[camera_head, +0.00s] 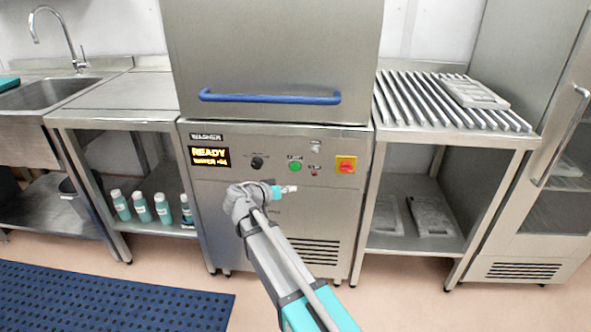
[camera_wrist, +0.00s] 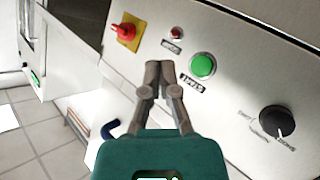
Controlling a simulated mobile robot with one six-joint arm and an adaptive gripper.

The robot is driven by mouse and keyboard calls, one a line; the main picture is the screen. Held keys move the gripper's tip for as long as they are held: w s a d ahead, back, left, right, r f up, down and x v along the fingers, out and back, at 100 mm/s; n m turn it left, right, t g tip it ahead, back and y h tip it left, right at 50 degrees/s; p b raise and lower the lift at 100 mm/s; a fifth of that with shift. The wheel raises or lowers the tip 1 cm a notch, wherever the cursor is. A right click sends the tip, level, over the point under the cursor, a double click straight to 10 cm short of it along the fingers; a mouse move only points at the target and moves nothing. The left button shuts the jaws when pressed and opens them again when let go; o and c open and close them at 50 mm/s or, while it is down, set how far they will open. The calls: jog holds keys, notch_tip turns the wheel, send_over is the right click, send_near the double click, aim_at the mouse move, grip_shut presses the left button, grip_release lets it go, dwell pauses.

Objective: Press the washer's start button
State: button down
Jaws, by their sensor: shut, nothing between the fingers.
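The washer (camera_head: 300,225) stands in the middle of the head view, its hood with the blue handle (camera_head: 270,97) above the front panel. Its lit display (camera_head: 210,156) reads READY. The green start button (camera_head: 295,166) is on the panel and also shows in the wrist view (camera_wrist: 202,66), with a START label below it. My gripper (camera_head: 291,189) is in front of the panel, just below the green button in the head view. In the wrist view my gripper (camera_wrist: 159,68) is shut and empty, its tips left of the button. Whether the tips touch the panel I cannot tell.
A small red button (camera_head: 314,173), a red knob on a yellow plate (camera_head: 346,164) and a black dial (camera_head: 257,163) sit near the green button. A sink bench (camera_head: 110,112) is left, a slatted rack table (camera_head: 455,133) right. A blue mat (camera_head: 110,300) lies on the floor.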

aim_at(299, 169)
jog(key=shift+w, duration=0.15)
jog(key=shift+w+d, duration=0.15)
jog(key=shift+w, duration=4.1)
jog(key=shift+w, duration=0.85)
jog(key=shift+s, duration=0.9)
jog(key=shift+s, duration=0.15)
jog(key=shift+s, duration=2.35)
